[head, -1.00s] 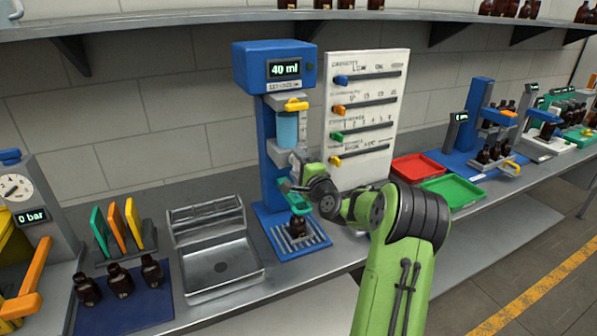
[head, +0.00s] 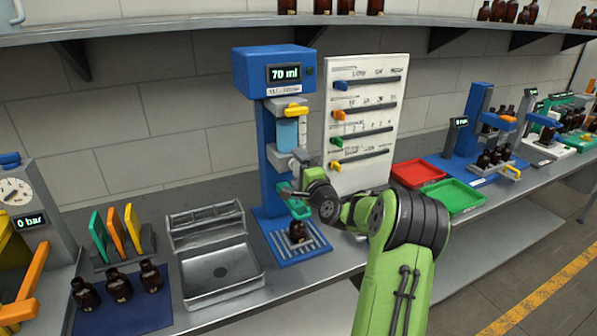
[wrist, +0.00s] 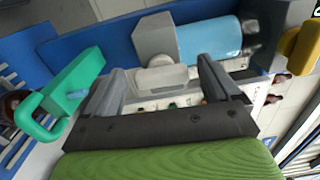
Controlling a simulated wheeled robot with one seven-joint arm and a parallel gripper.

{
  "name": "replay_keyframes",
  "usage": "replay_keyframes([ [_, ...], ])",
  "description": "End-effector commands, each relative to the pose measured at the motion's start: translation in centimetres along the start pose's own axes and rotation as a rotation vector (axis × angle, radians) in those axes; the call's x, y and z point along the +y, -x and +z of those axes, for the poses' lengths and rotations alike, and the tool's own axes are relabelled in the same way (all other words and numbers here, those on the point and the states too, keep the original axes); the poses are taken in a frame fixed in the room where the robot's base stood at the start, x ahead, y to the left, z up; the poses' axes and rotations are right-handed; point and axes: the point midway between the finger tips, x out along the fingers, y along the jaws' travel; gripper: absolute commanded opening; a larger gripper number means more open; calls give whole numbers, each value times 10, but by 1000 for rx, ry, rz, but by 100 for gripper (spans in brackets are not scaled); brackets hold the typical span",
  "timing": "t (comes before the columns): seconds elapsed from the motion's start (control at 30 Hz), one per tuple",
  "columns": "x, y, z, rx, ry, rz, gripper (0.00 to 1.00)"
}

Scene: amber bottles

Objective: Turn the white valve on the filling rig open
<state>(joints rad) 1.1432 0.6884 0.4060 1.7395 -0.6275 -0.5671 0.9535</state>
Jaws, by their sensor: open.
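The blue filling rig (head: 268,150) stands on the bench, its display (head: 285,73) reading 70 ml. In the wrist view, the pale white valve lever (wrist: 163,79) lies between the fingers of my gripper (wrist: 165,85), below a grey block and beside the light blue cylinder (wrist: 208,40). The fingers are apart, with visible gaps to the lever. In the head view my gripper (head: 295,186) is at the rig's front, and the valve is hard to make out behind it. A green handle (wrist: 75,95) is left of my fingers. A yellow lever (head: 296,111) sits higher on the rig.
A brown bottle (head: 297,233) stands on the rig's grate under the green handle. A white slider board (head: 370,120) stands close right of the rig. A metal sink (head: 222,268) is at its left. Red (head: 418,174) and green (head: 453,195) trays lie to the right.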

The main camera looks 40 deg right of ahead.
Motion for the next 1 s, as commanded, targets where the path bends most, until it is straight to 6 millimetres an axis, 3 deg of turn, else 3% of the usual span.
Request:
replay_keyframes([
  [0.17,1,17,-2,3,2,1,89],
  [0.5,3,112,-2,8,0,1,89],
  [0.63,3,140,-2,6,0,1,89],
  [0.8,1,157,0,1,1,1,89],
  [1.0,0,158,0,0,0,0,89],
])
